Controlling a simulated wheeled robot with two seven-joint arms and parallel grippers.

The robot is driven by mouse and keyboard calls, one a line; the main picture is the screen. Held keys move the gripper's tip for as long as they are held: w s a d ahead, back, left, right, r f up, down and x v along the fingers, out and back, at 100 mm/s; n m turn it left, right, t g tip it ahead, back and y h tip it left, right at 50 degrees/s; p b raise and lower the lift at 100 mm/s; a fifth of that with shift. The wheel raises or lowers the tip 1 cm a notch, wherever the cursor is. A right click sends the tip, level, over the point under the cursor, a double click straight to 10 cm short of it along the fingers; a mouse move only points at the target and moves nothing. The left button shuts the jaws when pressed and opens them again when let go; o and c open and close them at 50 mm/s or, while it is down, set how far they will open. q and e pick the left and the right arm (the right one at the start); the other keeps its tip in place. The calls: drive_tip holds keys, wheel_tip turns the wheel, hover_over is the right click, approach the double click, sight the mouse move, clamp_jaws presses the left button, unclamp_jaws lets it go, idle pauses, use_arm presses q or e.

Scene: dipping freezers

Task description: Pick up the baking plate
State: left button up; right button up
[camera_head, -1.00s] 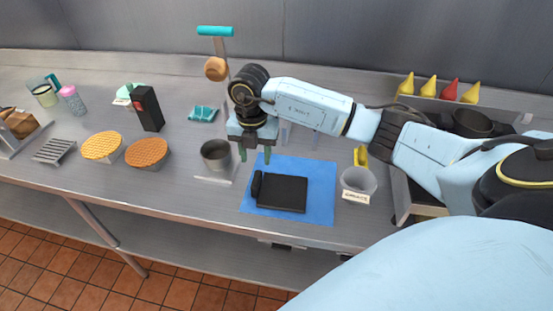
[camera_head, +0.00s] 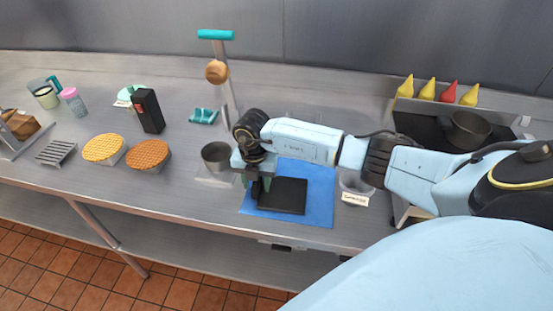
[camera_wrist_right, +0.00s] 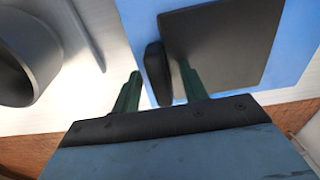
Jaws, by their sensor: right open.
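The baking plate (camera_head: 284,196) is a flat black square with a thick dark handle (camera_wrist_right: 157,72) along its left side. It lies on a blue mat (camera_head: 316,213) near the front of the counter. My right gripper (camera_head: 256,184) is open at the plate's left side. In the right wrist view its two green fingers (camera_wrist_right: 160,70) stand on either side of the handle, one finger over or beside the plate. I cannot tell whether they touch it. The arm partly covers the handle in the head view. My left gripper is not in view.
A grey metal cup (camera_head: 214,154) on a stand is just left of the gripper. A labelled clear cup (camera_head: 355,185) is right of the mat. Waffle-like rounds (camera_head: 148,154) and a black box (camera_head: 148,110) stand further left. Sauce bottles (camera_head: 449,91) and a pan (camera_head: 467,128) are at the right.

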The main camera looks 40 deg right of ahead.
clamp_jaws()
drive_tip(key=shift+r, duration=0.1)
